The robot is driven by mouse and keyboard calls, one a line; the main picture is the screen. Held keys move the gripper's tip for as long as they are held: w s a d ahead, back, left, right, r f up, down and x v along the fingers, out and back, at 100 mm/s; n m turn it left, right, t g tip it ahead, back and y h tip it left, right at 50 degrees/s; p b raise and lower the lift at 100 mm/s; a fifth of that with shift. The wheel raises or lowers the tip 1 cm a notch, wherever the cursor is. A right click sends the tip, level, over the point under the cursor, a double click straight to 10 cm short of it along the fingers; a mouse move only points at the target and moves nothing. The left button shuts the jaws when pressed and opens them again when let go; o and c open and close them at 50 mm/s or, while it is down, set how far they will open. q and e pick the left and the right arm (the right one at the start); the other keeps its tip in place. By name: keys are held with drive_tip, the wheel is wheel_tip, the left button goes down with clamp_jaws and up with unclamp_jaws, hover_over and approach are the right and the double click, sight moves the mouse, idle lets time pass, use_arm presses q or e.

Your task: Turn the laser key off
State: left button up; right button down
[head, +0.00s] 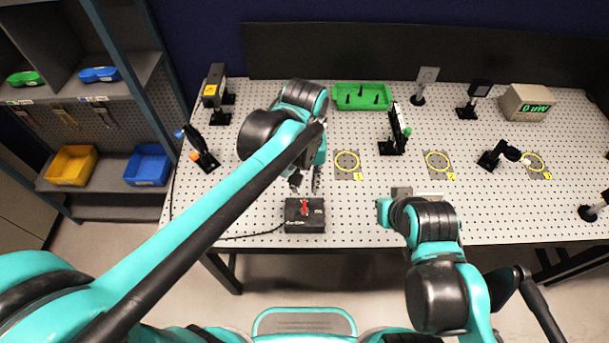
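The laser key box (293,222) is a small black box near the front edge of the optical table. A red key (305,207) stands on its top face. My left gripper (306,183) hangs just behind the box, toward the back of the table. Its two dark fingers point down and are apart, with nothing seen between them. It appears clear of the key. My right arm reaches over the table's front edge to the right of the box. Its own wrist links largely hide the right gripper, so its fingers cannot be made out.
A laser unit (213,92) stands back left, a green tray (375,97) at the back. A power meter reading 0 uW (526,103) stands back right. Optic mounts (396,130) and yellow-ringed marks (347,162) lie between. A cable runs left from the box.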

use_arm(q)
wheel_tip(320, 180, up, 3)
drive_tip(key=shift+f, duration=0.2)
idle(0.4)
drive_tip(key=s+a+f+t+b, duration=0.2)
drive_tip(key=a+f+t, duration=0.1)
drive_tip(key=a, duration=0.6)
drive_tip(key=s+a+f+t+b, duration=0.2)
drive_tip(key=s+a+f+t, duration=0.1)
drive_tip(key=a, duration=0.5)
drive_tip(key=shift+s+a+f+t, duration=0.15)
drive_tip(key=shift+a+f+t, duration=0.3)
drive_tip(key=shift+f, duration=0.5)
